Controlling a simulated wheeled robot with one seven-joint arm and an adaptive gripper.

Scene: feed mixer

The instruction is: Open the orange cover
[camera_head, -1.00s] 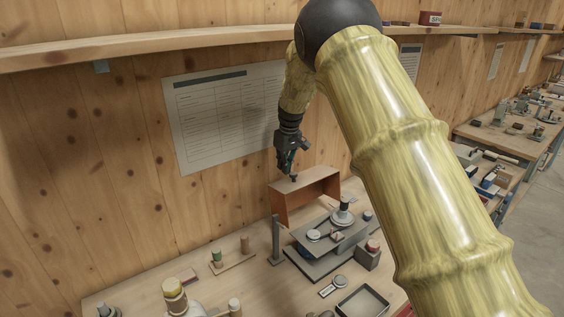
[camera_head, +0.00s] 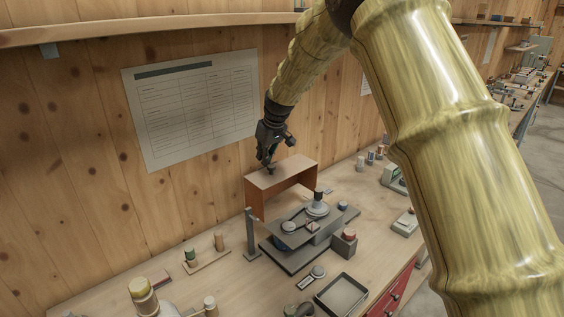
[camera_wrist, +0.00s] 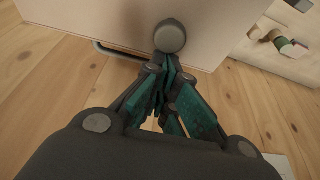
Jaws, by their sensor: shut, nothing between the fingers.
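The orange cover (camera_head: 288,175) stands raised behind a grey device (camera_head: 305,235) on the workbench, its hollow side facing the device. My gripper (camera_head: 270,170) points down at the left part of the cover's upper face. In the wrist view the cover is a broad pale panel (camera_wrist: 105,18). A round grey knob (camera_wrist: 170,36) shows against it, just beyond my gripper's closed fingertips (camera_wrist: 168,64). The fingers are shut with nothing between them. I cannot tell whether the tips touch the knob or the cover.
A grey post (camera_head: 252,234) stands left of the device. The wooden wall with a paper chart (camera_head: 192,108) is close behind my gripper. A shelf runs above.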

